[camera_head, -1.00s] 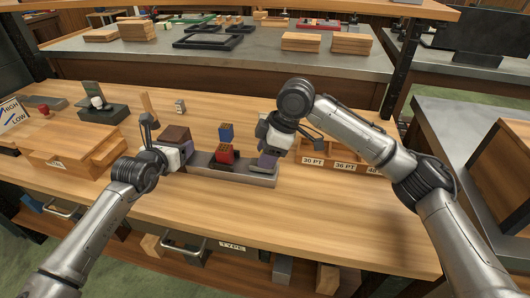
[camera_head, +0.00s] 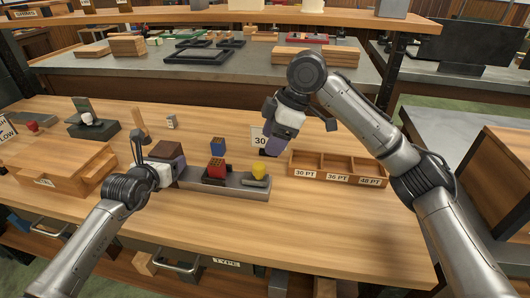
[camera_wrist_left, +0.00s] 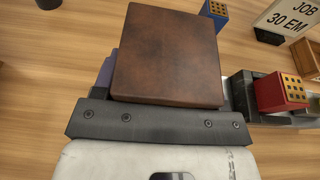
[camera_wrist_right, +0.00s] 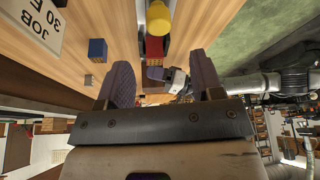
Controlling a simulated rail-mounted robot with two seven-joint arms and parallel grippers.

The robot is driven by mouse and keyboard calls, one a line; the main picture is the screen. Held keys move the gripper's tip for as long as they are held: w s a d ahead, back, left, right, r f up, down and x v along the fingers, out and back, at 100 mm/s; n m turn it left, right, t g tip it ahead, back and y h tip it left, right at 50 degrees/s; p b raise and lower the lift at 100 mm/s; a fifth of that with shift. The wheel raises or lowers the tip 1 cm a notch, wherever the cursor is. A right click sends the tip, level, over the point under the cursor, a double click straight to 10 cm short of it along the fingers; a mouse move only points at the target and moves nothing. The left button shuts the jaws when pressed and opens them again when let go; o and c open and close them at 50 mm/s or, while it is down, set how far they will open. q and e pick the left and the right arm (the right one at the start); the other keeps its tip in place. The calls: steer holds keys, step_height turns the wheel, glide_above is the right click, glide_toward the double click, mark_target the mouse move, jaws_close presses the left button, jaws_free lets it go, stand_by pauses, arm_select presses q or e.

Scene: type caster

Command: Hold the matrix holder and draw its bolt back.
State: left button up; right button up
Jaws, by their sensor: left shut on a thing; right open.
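The long grey metal holder (camera_head: 225,191) lies on the wooden bench. It has a brown block (camera_head: 165,150) at its left end, a red block (camera_head: 216,172) near its middle and a yellow knob (camera_head: 259,170) near its right end. My left gripper (camera_head: 168,167) is shut at the brown end; the brown block (camera_wrist_left: 170,55) hides most of its fingers in the left wrist view. My right gripper (camera_head: 273,143) is open and empty, above and behind the yellow knob and apart from it. In the right wrist view, the knob (camera_wrist_right: 159,20) lies beyond the open fingers.
A blue block (camera_head: 218,146) and a job card (camera_head: 259,137) stand behind the holder. A divided wooden tray (camera_head: 336,168) with point-size labels is to the right. Wooden boxes (camera_head: 55,160) are at the left. The bench front is clear.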

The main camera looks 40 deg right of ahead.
steer(key=shift+v, duration=1.35)
